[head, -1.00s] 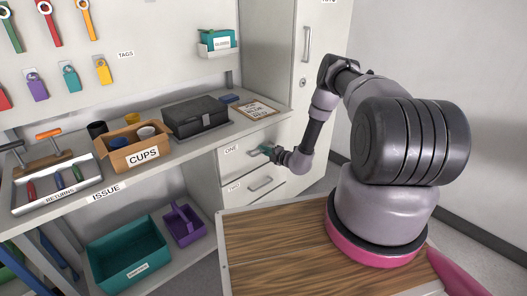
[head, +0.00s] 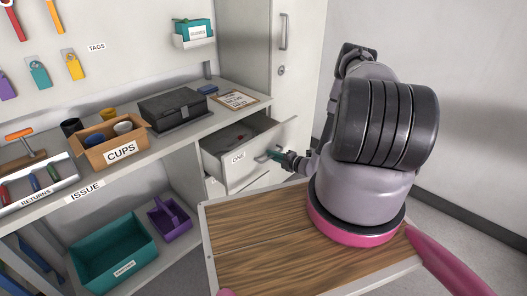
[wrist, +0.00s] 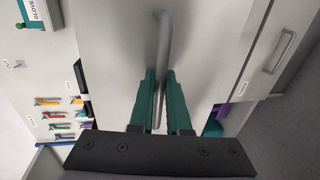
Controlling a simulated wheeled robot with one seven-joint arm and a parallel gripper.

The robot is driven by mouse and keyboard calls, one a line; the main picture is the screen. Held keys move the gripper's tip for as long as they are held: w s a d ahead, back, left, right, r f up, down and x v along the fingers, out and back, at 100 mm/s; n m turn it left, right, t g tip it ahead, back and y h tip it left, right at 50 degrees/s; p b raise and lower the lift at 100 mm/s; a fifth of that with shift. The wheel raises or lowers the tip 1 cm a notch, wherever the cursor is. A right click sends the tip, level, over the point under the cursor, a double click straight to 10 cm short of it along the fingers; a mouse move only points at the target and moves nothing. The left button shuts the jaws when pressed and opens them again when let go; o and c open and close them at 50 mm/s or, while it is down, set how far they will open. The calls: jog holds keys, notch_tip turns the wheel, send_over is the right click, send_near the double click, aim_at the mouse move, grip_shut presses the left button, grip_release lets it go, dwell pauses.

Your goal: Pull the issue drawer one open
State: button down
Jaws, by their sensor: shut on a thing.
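The issue drawer labelled ONE (head: 243,166) stands pulled well out of the white cabinet under the counter, and its grey inside shows from above in the head view. A small dark reddish thing lies inside it, too small to name. My gripper (head: 276,155) is at the drawer's front. In the wrist view my gripper (wrist: 158,100) has its two green fingers on either side of the grey bar handle (wrist: 163,45), shut on it. The drawer front fills the middle of the wrist view.
A second drawer lies below, mostly hidden; its handle (wrist: 280,52) shows in the wrist view. The counter (head: 190,135) holds a CUPS box (head: 112,148), a black case (head: 178,108) and a clipboard (head: 237,99). A teal bin (head: 115,250) and purple caddy (head: 170,222) stand below.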

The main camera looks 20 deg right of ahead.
jog(key=f+v, duration=0.1)
jog(key=v, duration=0.7)
jog(key=shift+s+d+f, duration=0.2)
jog(key=shift+s+f, duration=0.1)
jog(key=shift+s, duration=0.15)
jog(key=c, duration=0.9)
grip_release()
jog(key=v, duration=1)
jog(key=shift+s+d, duration=0.2)
jog(key=shift+s, duration=0.15)
